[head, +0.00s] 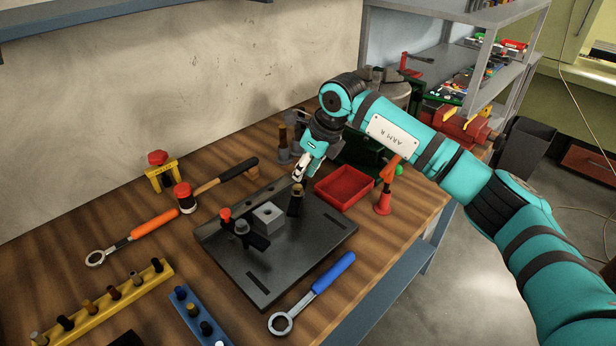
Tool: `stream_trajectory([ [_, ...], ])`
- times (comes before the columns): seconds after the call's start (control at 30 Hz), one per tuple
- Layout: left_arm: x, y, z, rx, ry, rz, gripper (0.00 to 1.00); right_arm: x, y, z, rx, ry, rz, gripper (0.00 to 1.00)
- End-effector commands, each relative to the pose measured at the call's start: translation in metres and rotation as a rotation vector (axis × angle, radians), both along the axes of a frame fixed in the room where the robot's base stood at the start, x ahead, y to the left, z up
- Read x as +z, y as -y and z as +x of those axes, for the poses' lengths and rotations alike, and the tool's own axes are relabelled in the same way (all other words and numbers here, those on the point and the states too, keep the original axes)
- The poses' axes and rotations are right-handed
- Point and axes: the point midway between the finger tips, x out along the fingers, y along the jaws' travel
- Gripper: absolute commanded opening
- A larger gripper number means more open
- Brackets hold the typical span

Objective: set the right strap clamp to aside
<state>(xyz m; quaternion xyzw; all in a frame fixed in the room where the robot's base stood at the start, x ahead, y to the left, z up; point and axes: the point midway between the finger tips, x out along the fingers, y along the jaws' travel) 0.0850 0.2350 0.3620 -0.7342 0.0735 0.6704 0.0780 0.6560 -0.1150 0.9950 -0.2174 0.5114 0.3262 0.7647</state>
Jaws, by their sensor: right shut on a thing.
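A dark fixture plate (312,262) lies on the wooden bench, with a grey block (266,217) that has a hole in its top. The right strap clamp (296,206), a small dark piece with a brass-coloured top, is at the plate's far right part, right of the block. My right gripper (298,182) points down and is shut on the top of this clamp. Whether the clamp touches the plate cannot be told. Another dark strap clamp (256,241) stands left of the block, near a red-topped post (226,216). My left gripper is not in view.
A red tray (344,187) and an orange-red bottle-like thing (384,201) stand right of the plate. A blue-handled wrench (312,292) lies in front. A mallet (186,197), an orange-handled wrench (132,236) and a yellow peg rack (104,304) fill the left side.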

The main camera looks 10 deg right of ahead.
Motion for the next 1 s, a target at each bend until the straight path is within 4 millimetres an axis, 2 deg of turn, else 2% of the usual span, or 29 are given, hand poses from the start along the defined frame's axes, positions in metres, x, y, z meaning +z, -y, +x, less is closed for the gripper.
stream_trajectory([
  [0.1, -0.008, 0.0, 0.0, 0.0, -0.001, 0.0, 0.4, 0.0, -0.004, 0.004, 0.107, 0.003, 0.0, 0.0],
  [0.5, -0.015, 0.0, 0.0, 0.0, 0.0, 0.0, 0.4, 0.002, -0.018, 0.007, 0.458, 0.003, 0.0, 0.0],
  [0.73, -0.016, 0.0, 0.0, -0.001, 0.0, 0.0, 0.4, 0.002, -0.023, 0.007, 0.597, 0.004, -0.001, 0.0],
  [1.0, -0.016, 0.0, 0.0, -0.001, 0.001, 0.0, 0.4, 0.002, -0.027, 0.007, 0.679, 0.005, 0.0, 0.0],
])
